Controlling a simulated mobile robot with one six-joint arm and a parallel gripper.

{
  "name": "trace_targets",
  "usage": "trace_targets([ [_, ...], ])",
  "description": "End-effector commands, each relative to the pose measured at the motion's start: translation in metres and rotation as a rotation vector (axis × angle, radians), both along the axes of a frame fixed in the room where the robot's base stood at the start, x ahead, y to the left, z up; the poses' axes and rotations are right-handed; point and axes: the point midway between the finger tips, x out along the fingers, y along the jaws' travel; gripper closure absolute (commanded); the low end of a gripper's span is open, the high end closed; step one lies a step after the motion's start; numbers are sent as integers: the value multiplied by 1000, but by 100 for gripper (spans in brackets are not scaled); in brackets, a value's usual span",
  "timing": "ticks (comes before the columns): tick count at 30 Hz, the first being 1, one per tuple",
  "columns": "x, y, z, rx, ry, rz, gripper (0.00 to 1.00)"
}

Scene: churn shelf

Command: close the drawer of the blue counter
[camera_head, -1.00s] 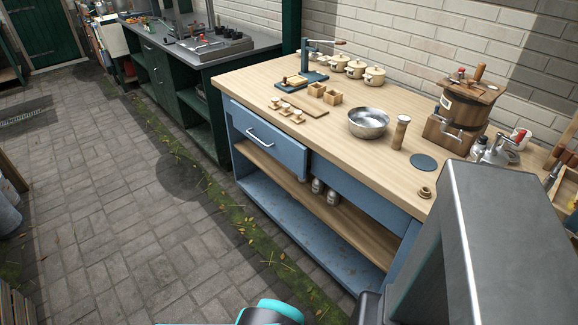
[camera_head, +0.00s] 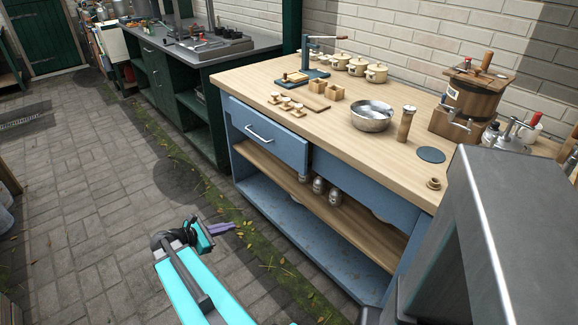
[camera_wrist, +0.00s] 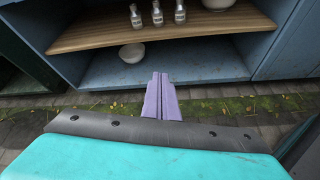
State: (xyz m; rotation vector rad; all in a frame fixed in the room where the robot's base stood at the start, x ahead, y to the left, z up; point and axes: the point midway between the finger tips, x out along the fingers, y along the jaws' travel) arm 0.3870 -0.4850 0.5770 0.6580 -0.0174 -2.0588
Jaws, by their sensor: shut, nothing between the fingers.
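The blue counter (camera_head: 300,220) has a wooden top and open shelves. Its drawer (camera_head: 285,146), at the upper left of the front, has a pale bar handle (camera_head: 259,134). The drawer front stands out from the panel to its right, so it is partly open. My gripper (camera_head: 222,227) has purple fingers, pressed together with nothing between them. It is in front of the counter, lower than the drawer and apart from it. In the wrist view the shut fingers (camera_wrist: 161,97) point toward the counter's lower shelf (camera_wrist: 205,68); the drawer is out of that view.
Several bottles (camera_wrist: 157,13) stand on the wooden shelf, with a pale bowl (camera_wrist: 132,52) below. A metal bowl (camera_head: 372,116), a wooden churn (camera_head: 475,97) and pots stand on the top. A dark green counter (camera_head: 190,110) is at left. The paving (camera_head: 90,210) in front is clear.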

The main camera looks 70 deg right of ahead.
Motion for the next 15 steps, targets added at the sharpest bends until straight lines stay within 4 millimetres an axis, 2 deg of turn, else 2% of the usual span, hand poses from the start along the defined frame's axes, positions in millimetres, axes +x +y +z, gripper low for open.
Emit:
trace_targets([
  [1, -8, -24, 14, -37, 47, 2, 100],
  [6, -38, -85, 78, -148, 241, 8, 100],
  [9, -55, -109, 110, -195, 342, 0, 100],
  [12, -68, -125, 135, -226, 420, -10, 100],
  [15, -75, -133, 150, -242, 466, -17, 100],
])
